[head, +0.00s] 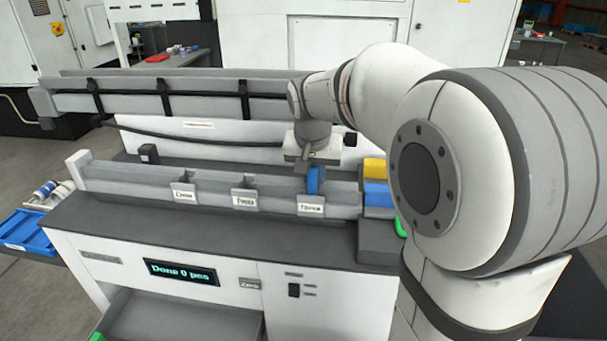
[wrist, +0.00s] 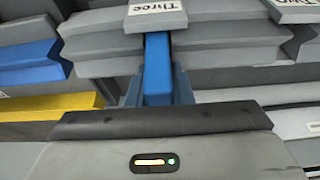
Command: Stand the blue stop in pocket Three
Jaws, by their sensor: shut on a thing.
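The blue stop (head: 314,180) is upright in my gripper (head: 311,168), at the pocket labelled Three (head: 311,206) on the grey rail. In the wrist view the blue stop (wrist: 158,70) stands between the fingers (wrist: 157,92), directly behind the Three label (wrist: 155,12). My gripper is shut on it. The stop's lower end is hidden by the rail front, so I cannot tell whether it touches the pocket floor.
The pockets labelled One (head: 183,193) and Two (head: 244,202) lie to the left along the rail. Yellow (head: 375,168) and blue (head: 377,194) blocks sit at the rail's right end. A black hose (head: 200,135) runs behind. A display (head: 182,272) reads "Done 0 pcs".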

